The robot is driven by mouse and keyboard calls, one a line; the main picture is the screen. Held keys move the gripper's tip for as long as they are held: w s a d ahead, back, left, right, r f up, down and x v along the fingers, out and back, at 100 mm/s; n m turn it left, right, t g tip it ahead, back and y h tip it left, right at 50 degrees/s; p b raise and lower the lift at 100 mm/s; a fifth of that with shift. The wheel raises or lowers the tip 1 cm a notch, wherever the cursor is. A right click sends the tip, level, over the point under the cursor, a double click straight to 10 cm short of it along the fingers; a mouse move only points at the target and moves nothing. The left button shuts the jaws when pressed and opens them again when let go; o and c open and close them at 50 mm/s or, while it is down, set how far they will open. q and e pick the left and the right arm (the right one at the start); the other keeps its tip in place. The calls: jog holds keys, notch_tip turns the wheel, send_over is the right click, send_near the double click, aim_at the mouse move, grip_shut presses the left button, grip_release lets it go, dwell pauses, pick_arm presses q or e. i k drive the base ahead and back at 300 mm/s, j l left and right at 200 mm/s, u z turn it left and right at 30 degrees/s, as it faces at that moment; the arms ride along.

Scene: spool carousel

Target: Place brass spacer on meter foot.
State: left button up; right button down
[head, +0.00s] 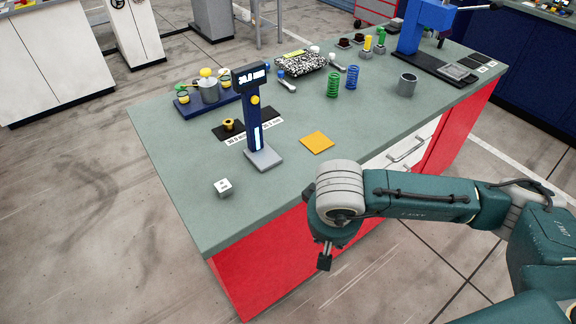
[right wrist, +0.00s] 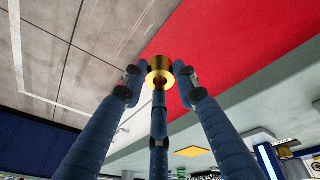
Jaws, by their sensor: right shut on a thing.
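The brass spacer (right wrist: 160,72) is a gold ring with a hole, pinched between the fingertips of my right gripper (right wrist: 161,80) in the right wrist view. In the head view my right arm reaches in at the bench's front edge; I cannot make out its fingers or the spacer there. The meter (head: 251,108) is a blue upright with a lit display and a grey foot (head: 263,160), standing on the bench. The top of the foot in front of the upright looks bare. The held spacer is apart from the foot. My left gripper is not in view.
A black mat (head: 262,129) with labels holds another brass-coloured ring (head: 228,124) behind the meter. Springs, a grey cup (head: 407,84) and a blue press (head: 425,28) stand farther right.

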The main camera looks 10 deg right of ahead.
aim_at(265, 157)
jog(key=k+u, duration=0.25)
jog(key=u, duration=0.15)
jog(key=k+j+u, duration=0.15)
jog(key=u, duration=0.25)
jog(key=l+u, duration=0.1)
jog(key=u, duration=0.75)
jog(key=k+l+u, duration=0.1)
jog(key=u, duration=0.3)
jog(key=l+u, duration=0.1)
jog(key=u, duration=0.35)
jog(key=k+u, duration=0.1)
jog(key=u, duration=0.3)
jog(key=k+l+u, duration=0.1)
jog(key=k+l, duration=1.6)
jog(key=l, duration=0.4)
jog(key=k+l, duration=0.1)
jog(key=l, duration=0.3)
